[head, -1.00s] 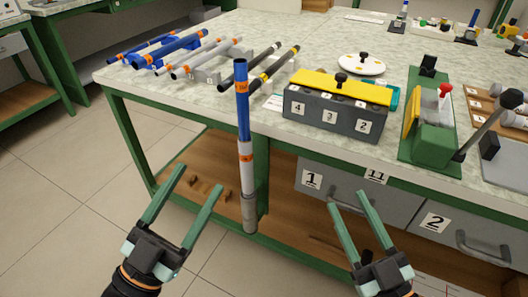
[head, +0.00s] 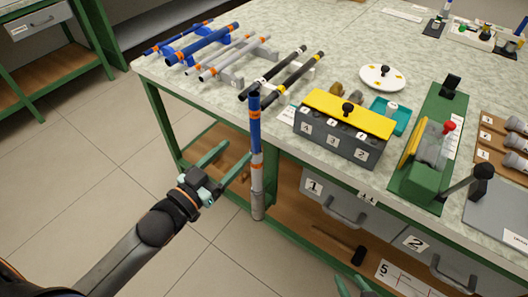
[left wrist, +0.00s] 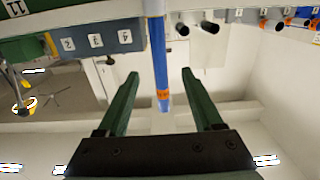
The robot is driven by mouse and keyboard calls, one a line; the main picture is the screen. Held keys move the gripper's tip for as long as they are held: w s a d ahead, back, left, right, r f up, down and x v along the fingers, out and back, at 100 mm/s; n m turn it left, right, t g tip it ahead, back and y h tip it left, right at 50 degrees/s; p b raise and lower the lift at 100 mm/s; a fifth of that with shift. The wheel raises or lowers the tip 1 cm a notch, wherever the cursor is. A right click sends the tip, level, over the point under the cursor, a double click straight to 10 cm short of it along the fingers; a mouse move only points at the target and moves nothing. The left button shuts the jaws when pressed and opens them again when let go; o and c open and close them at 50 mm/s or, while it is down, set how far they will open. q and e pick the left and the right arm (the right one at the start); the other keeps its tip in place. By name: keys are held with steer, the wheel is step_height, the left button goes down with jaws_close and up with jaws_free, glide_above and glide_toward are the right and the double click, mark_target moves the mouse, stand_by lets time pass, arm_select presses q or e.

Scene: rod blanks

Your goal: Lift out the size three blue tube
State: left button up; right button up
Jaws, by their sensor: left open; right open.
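A blue tube (head: 255,130) with orange bands stands upright at the table's front edge. Its white and grey lower part (head: 257,185) hangs below the tabletop. I cannot read a size on it. My left gripper (head: 237,150) is open, with its fingertips close to the tube's left side. In the left wrist view the blue tube (left wrist: 159,60) shows between the two open fingers (left wrist: 163,85), and I see no contact. My right gripper (head: 351,286) is open and empty at the bottom edge, mostly out of frame. More blue tubes (head: 208,43) lie on a rack at the back left.
Grey tubes (head: 240,57) and black tubes (head: 290,75) lie beside the blue ones. A grey numbered box (head: 338,145) with a yellow lid (head: 345,112) stands right of the upright tube. A green press (head: 428,165) is further right. Drawers (head: 345,200) sit below. The floor at left is clear.

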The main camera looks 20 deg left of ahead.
mark_target(252, 136)
arm_select(q)
steer(key=x, duration=0.6)
steer(key=shift+w+d+f+b, duration=0.1)
steer(key=shift+w+b, duration=0.25)
steer(key=x, duration=0.5)
steer(key=shift+w+d+f+b, duration=0.1)
steer(key=shift+f+b, duration=0.1)
steer(key=shift+b, duration=0.2)
steer(key=c, duration=1.1)
steer(key=shift+o, duration=0.2)
